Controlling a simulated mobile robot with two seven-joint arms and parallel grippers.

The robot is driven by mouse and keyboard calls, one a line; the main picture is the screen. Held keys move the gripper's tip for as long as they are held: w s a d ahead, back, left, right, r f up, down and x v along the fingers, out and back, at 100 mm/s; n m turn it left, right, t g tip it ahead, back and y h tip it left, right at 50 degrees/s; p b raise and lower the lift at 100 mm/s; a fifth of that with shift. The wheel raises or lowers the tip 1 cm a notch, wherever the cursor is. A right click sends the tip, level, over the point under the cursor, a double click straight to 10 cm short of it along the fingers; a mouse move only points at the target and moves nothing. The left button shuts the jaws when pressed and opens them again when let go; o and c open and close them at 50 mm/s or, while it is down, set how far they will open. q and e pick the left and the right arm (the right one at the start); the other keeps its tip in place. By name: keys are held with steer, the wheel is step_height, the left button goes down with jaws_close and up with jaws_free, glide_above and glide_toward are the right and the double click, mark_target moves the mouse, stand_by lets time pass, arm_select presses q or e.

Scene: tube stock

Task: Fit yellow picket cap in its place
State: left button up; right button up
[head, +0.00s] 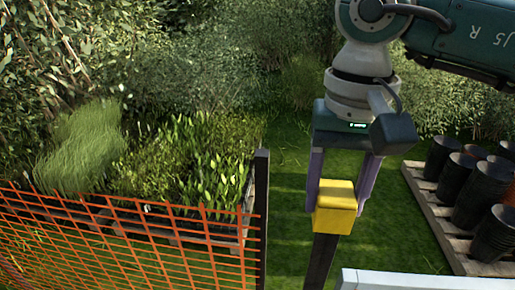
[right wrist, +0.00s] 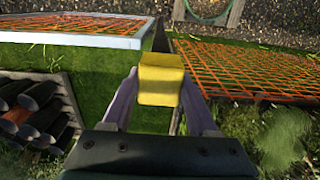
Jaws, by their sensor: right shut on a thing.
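The yellow picket cap (head: 335,206) is a small block held between the two purple fingers of my right gripper (head: 338,193). In the head view the cap appears at the upper end of a dark upright post (head: 320,262); I cannot tell whether it is seated on the post or just above or in front of it. In the right wrist view the cap (right wrist: 161,80) sits between the fingertips (right wrist: 163,95), and it hides part of what lies below. My left gripper is in neither view.
Orange mesh fencing (head: 130,235) runs at the left to another dark post (head: 261,215). A pallet of plants (head: 190,175) stands behind it. Black pots (head: 480,190) stand on a pallet (head: 432,222) at the right. A white-edged panel (head: 395,281) lies at the lower right. Grass is open between the pallets.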

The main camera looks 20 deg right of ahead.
mark_target(329, 224)
steer(key=shift+b, duration=0.4)
stand_by(0.5)
steer(key=shift+f+b, duration=0.9)
steer(key=shift+b, duration=0.15)
steer(key=shift+f+b, duration=1.85)
steer(key=shift+b, duration=0.3)
